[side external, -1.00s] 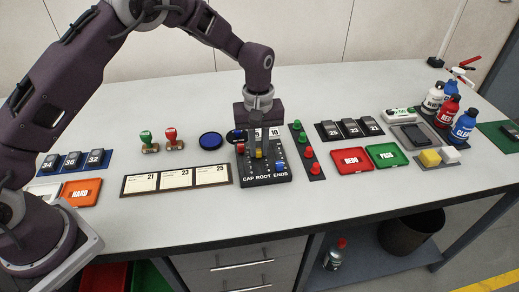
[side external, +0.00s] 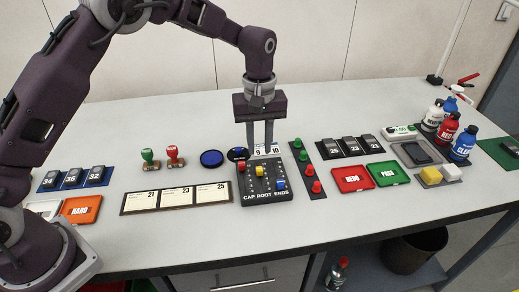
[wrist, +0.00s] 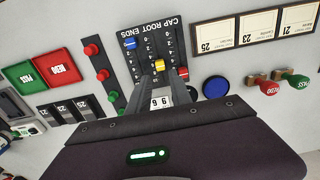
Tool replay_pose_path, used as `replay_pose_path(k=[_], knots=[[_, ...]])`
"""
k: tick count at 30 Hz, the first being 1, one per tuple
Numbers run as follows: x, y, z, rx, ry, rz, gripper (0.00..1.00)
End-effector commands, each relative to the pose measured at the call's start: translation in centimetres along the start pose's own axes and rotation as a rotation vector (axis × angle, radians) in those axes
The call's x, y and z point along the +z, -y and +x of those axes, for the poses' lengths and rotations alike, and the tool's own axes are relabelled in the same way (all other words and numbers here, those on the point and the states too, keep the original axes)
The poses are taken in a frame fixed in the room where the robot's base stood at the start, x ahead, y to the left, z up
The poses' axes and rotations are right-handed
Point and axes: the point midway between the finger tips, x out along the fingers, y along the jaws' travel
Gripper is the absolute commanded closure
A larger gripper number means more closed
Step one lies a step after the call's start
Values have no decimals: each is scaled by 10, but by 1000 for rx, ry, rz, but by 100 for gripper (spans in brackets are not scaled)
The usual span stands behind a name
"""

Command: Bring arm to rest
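My gripper (side external: 260,147) hangs above the back edge of the black slider panel (side external: 263,195) marked CAP ROOT ENDS. Its two fingers point down with a gap between them and hold nothing. The panel carries a red, a yellow and a blue knob; the yellow knob (side external: 259,171) is in the middle column. In the wrist view my fingers (wrist: 162,76) reach over the panel near the yellow knob (wrist: 159,64), apart from each other.
A strip of green and red buttons (side external: 307,170) stands right of the panel, and a blue disc (side external: 212,158) to its left. Red (side external: 352,178) and green (side external: 388,173) trays lie farther right. Bottles (side external: 463,145) stand at far right. Space above the table is clear.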

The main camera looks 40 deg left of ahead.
Motion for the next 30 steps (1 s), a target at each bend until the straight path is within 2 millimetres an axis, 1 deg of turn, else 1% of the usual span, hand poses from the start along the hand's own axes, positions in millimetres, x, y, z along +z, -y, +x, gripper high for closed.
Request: replay_pose_path(k=[3,5,7,8,9,11,12,13,14,15,17,18,20,21,24,27,30], knots=[[0,0,0,0,0,0,75],[0,1,-3,4,-1,4,75],[1,8,-22,24,-8,25,75],[3,15,-36,39,-14,43,75],[6,27,-59,63,-25,73,75],[16,51,-96,104,-49,139,75],[25,71,-120,130,-70,189,75],[32,87,-136,150,-90,229,75],[41,103,-150,167,-110,270,75],[55,126,-166,186,-141,327,75],[77,160,-183,210,-195,414,75],[92,183,-190,221,-236,473,75],[115,214,-192,227,-296,555,75],[128,231,-191,226,-333,603,75],[152,263,-179,211,-409,699,75],[164,279,-169,197,-452,753,75],[168,284,-165,190,-465,772,75]])
